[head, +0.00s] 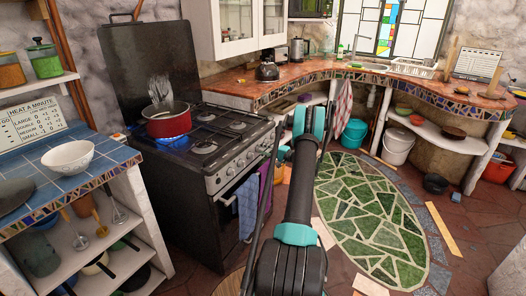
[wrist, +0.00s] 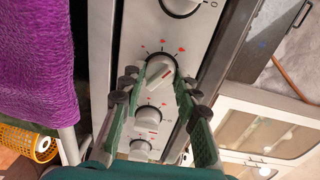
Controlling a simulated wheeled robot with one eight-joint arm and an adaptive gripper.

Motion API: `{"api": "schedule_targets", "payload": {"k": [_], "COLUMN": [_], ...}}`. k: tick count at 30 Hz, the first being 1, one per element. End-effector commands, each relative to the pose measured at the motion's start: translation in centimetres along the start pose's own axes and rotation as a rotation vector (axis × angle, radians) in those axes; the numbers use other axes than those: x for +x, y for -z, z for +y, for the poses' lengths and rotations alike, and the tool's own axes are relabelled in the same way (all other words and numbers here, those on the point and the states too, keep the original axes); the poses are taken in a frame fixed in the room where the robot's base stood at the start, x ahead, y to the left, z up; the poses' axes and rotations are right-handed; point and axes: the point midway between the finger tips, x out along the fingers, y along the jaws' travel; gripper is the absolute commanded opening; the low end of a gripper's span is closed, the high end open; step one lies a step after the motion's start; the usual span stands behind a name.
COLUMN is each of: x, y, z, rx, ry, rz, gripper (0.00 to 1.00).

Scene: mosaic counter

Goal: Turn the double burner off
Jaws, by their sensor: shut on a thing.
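The stove (head: 203,185) stands left of centre in the head view, with white knobs (head: 241,163) along its front panel. A red pot (head: 167,122) sits over a burner with a blue flame (head: 172,143) under it, steam rising. In the wrist view my gripper (wrist: 163,79) has its two green fingers closed around a round white knob (wrist: 160,73) with red marks about it. Two more knobs (wrist: 148,118) lie below it and one larger knob (wrist: 181,3) above. My arm hides the fingers in the head view. Which burner the held knob serves cannot be told.
A blue towel (head: 248,207) hangs on the stove front, and a purple cloth (wrist: 35,60) fills the wrist view's left. The blue-tiled counter (head: 105,160) with a white bowl (head: 68,157) is at left. The green mosaic floor (head: 370,215) at right is clear.

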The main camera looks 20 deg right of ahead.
Motion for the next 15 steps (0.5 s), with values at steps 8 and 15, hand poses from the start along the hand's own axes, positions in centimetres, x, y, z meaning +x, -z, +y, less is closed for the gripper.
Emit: {"api": "schedule_targets", "payload": {"k": [8, 15], "x": [-0.08, -0.09], "y": [0.16, 0.18], "z": [0.12, 0.20], "rx": [0.260, 0.487], "ry": [-0.003, -0.005], "rz": [-0.016, -0.032], "gripper": [0.02, 0.02]}}
